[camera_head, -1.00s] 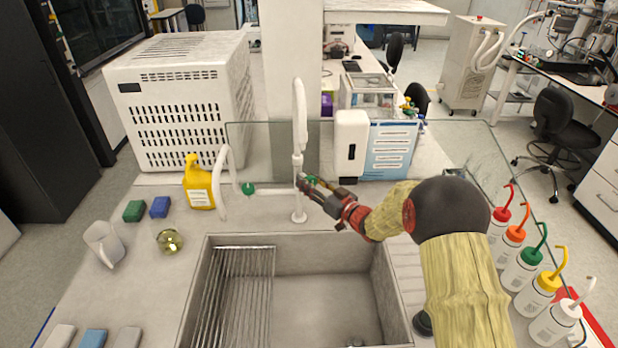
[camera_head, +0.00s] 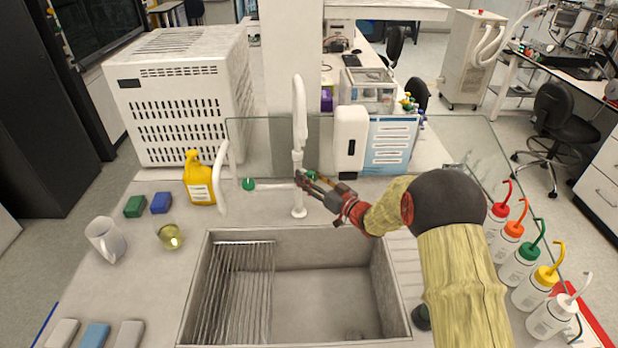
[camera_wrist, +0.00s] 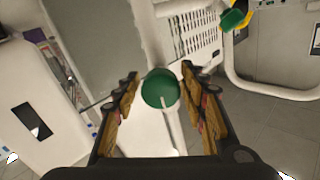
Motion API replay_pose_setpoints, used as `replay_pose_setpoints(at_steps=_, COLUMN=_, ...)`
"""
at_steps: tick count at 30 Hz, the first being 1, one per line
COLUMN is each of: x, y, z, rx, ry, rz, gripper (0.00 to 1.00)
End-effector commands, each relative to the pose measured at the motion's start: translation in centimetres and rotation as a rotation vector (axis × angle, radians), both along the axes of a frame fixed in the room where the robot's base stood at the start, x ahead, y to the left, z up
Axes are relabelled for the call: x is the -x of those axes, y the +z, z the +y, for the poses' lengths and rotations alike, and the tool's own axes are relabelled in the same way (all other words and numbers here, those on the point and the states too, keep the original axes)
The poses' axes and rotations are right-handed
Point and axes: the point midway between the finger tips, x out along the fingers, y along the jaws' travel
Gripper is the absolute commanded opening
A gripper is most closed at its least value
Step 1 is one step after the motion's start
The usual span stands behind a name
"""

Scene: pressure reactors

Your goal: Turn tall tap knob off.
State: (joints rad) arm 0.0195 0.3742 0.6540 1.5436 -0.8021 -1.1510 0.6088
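The tall white tap (camera_head: 299,115) stands upright behind the sink. A round green knob (camera_wrist: 160,89) with a pale stripe is in the middle of the wrist view, between my fingers. In the head view a green knob (camera_head: 311,176) shows beside the tall tap, partly hidden by my gripper (camera_head: 302,180). My gripper also shows in the wrist view (camera_wrist: 160,76). Its two fingers are apart on either side of the knob, with visible gaps, so it is open. A second green knob (camera_head: 248,184) is left of the tall tap, near the shorter curved spout (camera_head: 222,180).
The sink (camera_head: 388,300) is in front, with a rod rack on its left. A glass screen (camera_head: 460,150) and a white dispenser (camera_head: 350,140) stand behind. A yellow bottle (camera_head: 200,182) and mug (camera_head: 105,239) are left; several wash bottles (camera_head: 520,262) line the right.

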Motion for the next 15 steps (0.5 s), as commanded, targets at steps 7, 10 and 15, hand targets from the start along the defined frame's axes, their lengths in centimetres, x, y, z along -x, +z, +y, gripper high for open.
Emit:
replay_pose_setpoints(at_steps=7, x=-0.01, y=0.05, z=0.02, rx=0.000, ry=0.001, rz=-0.002, gripper=0.51)
replay_pose_setpoints(at_steps=10, x=0.00, y=0.06, z=0.03, rx=0.000, ry=0.001, rz=-0.002, gripper=0.51)
replay_pose_setpoints(at_steps=15, x=0.50, y=0.09, z=-0.49, rx=0.000, ry=0.000, rz=-0.001, gripper=0.51)
